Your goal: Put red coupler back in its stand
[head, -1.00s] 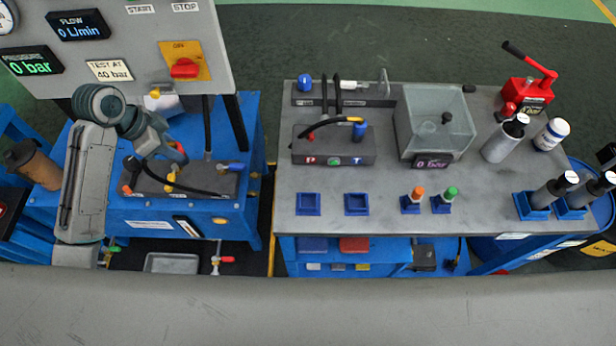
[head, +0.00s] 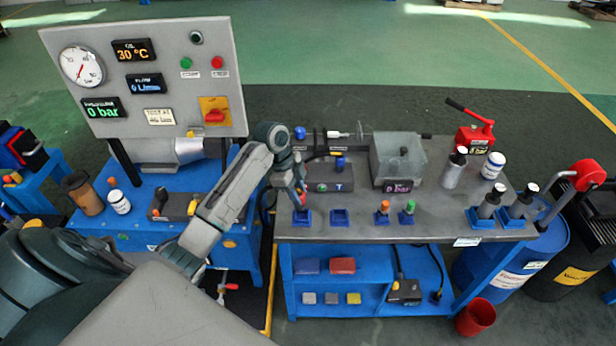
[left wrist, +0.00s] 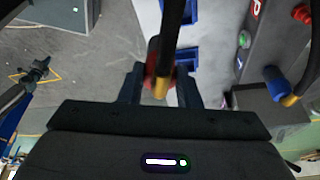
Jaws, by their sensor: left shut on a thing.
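My left gripper (head: 301,190) is over the left part of the grey worktop, shut on the red coupler (head: 304,197). In the left wrist view the red coupler (left wrist: 151,66) sits between the fingers (left wrist: 158,88), with a brass end and black hose partly covering it. The coupler is just above or at the leftmost blue stand (head: 302,220); I cannot tell whether they touch. A second blue stand (head: 340,218) to its right is empty. My right gripper is not in view.
Orange (head: 383,206) and green (head: 408,207) capped pieces stand in blue holders farther right. A dark manifold block (head: 328,178) with a blue knob lies behind the stands. The gauge panel (head: 150,80) rises at the left.

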